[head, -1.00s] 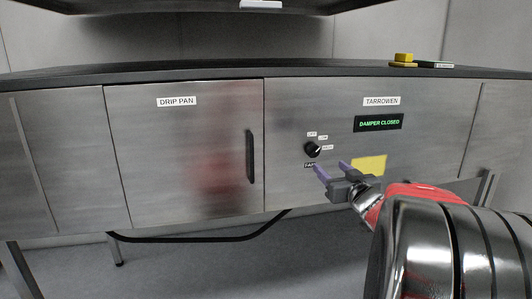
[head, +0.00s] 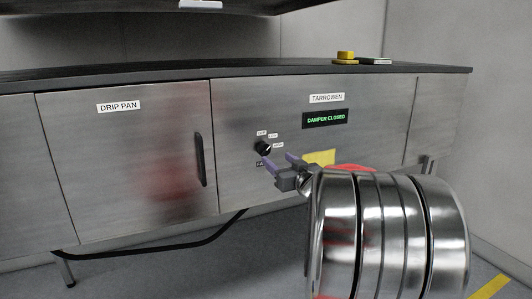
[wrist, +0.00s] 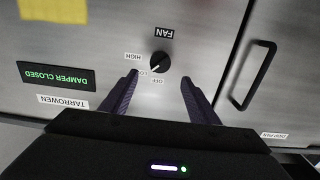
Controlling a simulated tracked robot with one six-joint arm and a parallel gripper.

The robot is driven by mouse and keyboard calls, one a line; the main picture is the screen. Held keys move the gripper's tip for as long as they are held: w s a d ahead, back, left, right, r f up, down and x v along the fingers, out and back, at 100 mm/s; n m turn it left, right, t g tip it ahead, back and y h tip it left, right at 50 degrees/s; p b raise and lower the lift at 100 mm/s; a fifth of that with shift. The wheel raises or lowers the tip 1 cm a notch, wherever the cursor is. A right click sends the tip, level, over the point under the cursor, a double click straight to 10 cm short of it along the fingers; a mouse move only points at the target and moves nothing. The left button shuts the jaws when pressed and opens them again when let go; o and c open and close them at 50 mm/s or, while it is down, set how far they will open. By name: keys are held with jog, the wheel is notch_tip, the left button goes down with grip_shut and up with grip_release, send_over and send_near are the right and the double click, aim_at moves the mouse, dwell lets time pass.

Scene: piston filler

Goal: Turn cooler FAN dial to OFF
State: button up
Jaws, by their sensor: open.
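The black FAN dial (head: 262,148) is on the steel front panel. It also shows in the wrist view (wrist: 160,62), which is upside down. Its white pointer mark appears turned towards the LOW label (wrist: 143,71), between HIGH (wrist: 132,56) and OFF (wrist: 157,79). My gripper (head: 279,160) is open and empty, just in front of the panel and slightly lower right of the dial in the head view. In the wrist view my gripper's fingertips (wrist: 159,78) are either side of the dial's line, apart from it and not touching.
A green "DAMPER CLOSED" display (head: 325,119) and a yellow plate (head: 320,158) are on the panel. The DRIP PAN door (head: 120,160) has a black handle (head: 200,159). A yellow object (head: 345,57) stands on the worktop. No obstacle shows between gripper and dial.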

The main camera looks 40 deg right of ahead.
aim_at(264, 150)
jog(key=x, duration=0.9)
jog(key=shift+w, duration=0.2)
jog(key=c, duration=1)
